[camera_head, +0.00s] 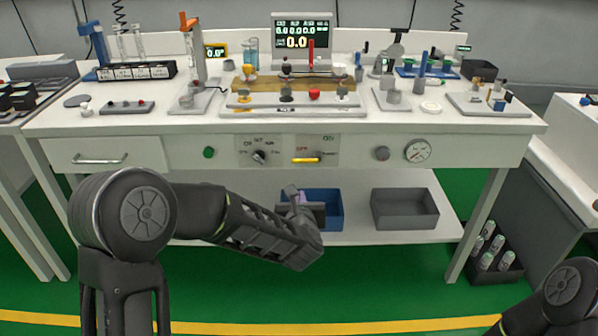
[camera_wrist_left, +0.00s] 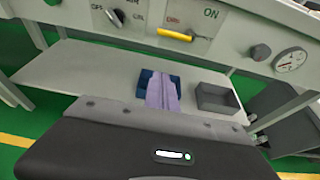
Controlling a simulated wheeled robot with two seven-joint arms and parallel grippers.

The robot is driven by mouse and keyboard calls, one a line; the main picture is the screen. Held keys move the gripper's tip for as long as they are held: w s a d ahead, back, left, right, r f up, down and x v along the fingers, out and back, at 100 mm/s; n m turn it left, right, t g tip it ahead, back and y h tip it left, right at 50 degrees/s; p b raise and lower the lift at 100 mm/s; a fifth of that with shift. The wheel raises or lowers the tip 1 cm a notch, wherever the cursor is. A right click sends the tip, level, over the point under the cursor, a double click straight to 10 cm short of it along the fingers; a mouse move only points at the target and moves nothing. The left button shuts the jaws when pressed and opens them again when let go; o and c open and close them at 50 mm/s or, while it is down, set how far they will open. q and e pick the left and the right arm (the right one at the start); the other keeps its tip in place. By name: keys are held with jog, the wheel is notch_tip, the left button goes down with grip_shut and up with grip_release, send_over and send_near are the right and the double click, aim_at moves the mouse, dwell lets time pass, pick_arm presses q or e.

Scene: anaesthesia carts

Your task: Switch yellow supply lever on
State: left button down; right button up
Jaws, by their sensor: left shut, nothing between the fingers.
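The yellow supply lever (camera_head: 307,160) is on the front panel of the white bench. It lies roughly level, its free end to the left under the red OFF label, with the green ON label up to the right. It also shows in the left wrist view (camera_wrist_left: 175,34), at the top middle. My left gripper (camera_head: 295,194) is below and in front of the panel, apart from the lever. Its pale purple fingers (camera_wrist_left: 161,94) are together and empty, seen against the blue bin. My right gripper is out of view; only part of that arm shows at bottom right.
A black rotary knob (camera_head: 259,157) sits left of the lever; a grey knob (camera_head: 382,153) and a gauge (camera_head: 417,151) sit right. A blue bin (camera_head: 336,209) and a grey bin (camera_head: 404,208) stand on the lower shelf. Equipment crowds the benchtop.

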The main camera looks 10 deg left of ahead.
pick_arm(q)
jog(key=w+a+p, duration=0.1)
jog(key=w+a, duration=0.1)
jog(key=w, duration=0.9)
jog(key=shift+a, duration=0.4)
